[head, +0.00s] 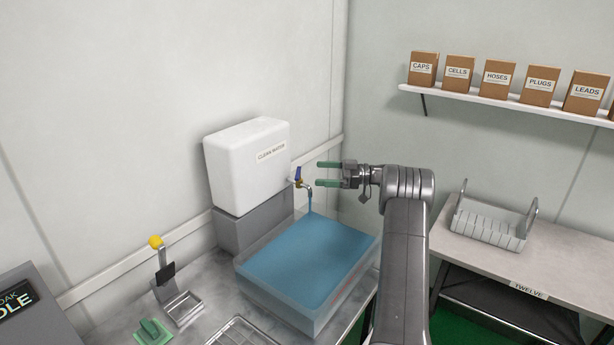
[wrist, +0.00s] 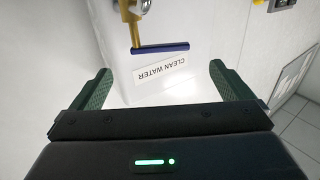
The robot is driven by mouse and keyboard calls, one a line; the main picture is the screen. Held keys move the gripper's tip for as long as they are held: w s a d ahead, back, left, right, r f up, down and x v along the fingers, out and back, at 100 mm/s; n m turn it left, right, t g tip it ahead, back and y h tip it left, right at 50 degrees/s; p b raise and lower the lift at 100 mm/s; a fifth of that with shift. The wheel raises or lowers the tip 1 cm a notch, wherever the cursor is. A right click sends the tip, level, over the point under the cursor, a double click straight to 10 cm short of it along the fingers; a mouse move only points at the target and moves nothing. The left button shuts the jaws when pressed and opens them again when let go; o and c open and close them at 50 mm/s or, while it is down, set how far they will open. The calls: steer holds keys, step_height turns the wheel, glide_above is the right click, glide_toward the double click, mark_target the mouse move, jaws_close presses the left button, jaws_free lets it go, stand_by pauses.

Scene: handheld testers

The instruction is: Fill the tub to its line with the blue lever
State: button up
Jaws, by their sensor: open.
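The clear tub (head: 291,307) stands on the bench and holds a broad sheet of blue water (head: 308,250). A thin blue stream (head: 309,203) runs from the tap's spout (head: 308,186) into the tub. The blue lever (head: 298,173) is at the top of the tap on the white "CLEAN WATER" tank (head: 245,167). In the wrist view the lever (wrist: 160,47) lies crosswise beside the brass tap (wrist: 131,14). My gripper (head: 320,174) is open and empty just right of the lever, apart from it. Its green fingers also show in the wrist view (wrist: 160,72).
A stand with a yellow knob (head: 157,243), a green block (head: 153,331) and a metal tray (head: 240,335) are on the bench left of and before the tub. A side table (head: 470,252) bears a white rack (head: 492,223). Labelled boxes stand on a high shelf (head: 495,100).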

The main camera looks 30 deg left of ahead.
steer(key=shift+v, duration=2.6)
